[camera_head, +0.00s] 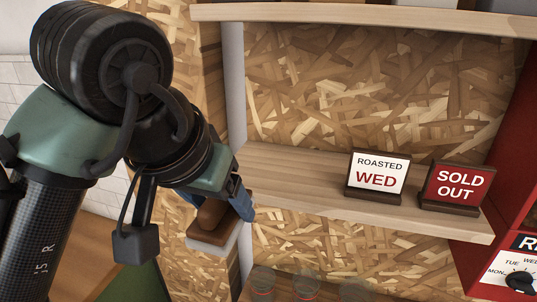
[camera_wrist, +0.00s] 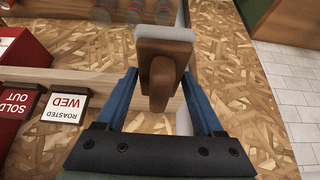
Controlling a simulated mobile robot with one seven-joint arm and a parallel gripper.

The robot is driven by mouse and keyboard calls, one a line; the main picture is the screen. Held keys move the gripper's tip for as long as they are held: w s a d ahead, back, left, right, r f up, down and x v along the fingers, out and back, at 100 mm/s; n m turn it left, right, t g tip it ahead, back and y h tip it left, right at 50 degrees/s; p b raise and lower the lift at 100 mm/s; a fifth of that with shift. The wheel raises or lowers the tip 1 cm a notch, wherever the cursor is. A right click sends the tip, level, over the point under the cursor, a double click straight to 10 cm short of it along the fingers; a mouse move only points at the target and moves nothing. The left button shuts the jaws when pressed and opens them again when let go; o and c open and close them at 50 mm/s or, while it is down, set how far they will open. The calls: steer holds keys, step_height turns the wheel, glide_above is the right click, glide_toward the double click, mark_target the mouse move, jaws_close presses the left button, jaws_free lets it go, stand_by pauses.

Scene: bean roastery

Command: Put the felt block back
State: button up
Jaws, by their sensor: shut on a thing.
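The felt block (camera_head: 205,241) has a brown wooden handle and a pale grey felt face. My gripper (camera_head: 238,205) is shut on its handle and holds it in the air in front of the left end of the middle shelf. In the wrist view the block (camera_wrist: 163,34) sits between the two blue fingers of my gripper (camera_wrist: 160,92), with its pale face pointing away from the palm. In the head view my arm and fingers hide part of the handle.
The middle wooden shelf (camera_head: 300,181) carries a "ROASTED WED" sign (camera_head: 376,176) and a "SOLD OUT" sign (camera_head: 456,188); its left part is clear. Several glasses (camera_head: 306,284) stand on a lower shelf. A red unit with a dial (camera_head: 520,281) stands at the right.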

steer(key=w+d+p, duration=0.1)
steer(key=w, duration=0.3)
steer(key=w+d+p, duration=0.2)
steer(key=w, duration=0.3)
steer(key=w+d+p, duration=0.1)
steer(key=w, duration=0.3)
steer(key=shift+w+d, duration=0.25)
steer(key=shift+d, duration=0.05)
steer(key=w, duration=0.1)
steer(key=w+p, duration=0.1)
steer(key=w+d+p, duration=0.1)
steer(key=shift+f, duration=0.8)
steer(key=shift+f, duration=0.1)
steer(key=o, duration=1.2)
steer(key=b+v, duration=0.3)
steer(key=v, duration=0.9)
steer(key=shift+a, duration=0.1)
